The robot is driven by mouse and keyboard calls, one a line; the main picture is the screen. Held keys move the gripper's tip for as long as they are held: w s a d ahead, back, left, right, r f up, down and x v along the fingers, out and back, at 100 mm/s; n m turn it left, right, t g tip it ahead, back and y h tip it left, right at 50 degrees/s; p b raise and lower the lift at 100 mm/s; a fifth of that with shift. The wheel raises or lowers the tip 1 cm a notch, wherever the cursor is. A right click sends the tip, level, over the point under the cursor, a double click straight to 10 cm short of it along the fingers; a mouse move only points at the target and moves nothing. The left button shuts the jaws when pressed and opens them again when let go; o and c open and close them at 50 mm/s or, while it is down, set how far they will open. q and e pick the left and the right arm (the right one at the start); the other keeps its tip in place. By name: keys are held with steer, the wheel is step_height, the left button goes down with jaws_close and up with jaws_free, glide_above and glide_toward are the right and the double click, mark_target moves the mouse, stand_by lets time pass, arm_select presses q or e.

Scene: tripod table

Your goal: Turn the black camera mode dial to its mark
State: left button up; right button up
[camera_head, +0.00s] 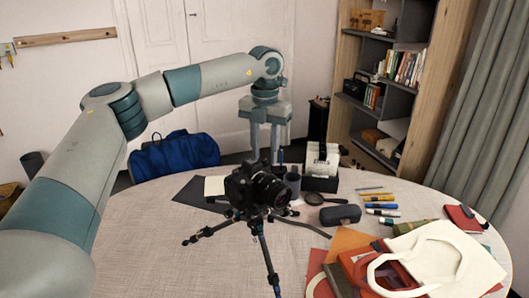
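The black camera (243,188) sits on a black tripod (262,245) on the round table, its lens facing right and toward me. Its mode dial is too small and dark to make out. My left gripper (265,155) points straight down, just above or behind the camera's top. Its two fingers are apart with a gap between them, and I see nothing held. The fingertips end close to the camera top; I cannot tell whether they touch it. My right gripper is not in view.
The table (140,250) carries a black organiser (320,184), a dark case (341,215), a magnifier, several markers (381,205) and a cream tote bag (440,262) at right. The tripod legs spread widely. The table's left front is clear.

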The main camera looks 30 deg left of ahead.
mark_target(265, 159)
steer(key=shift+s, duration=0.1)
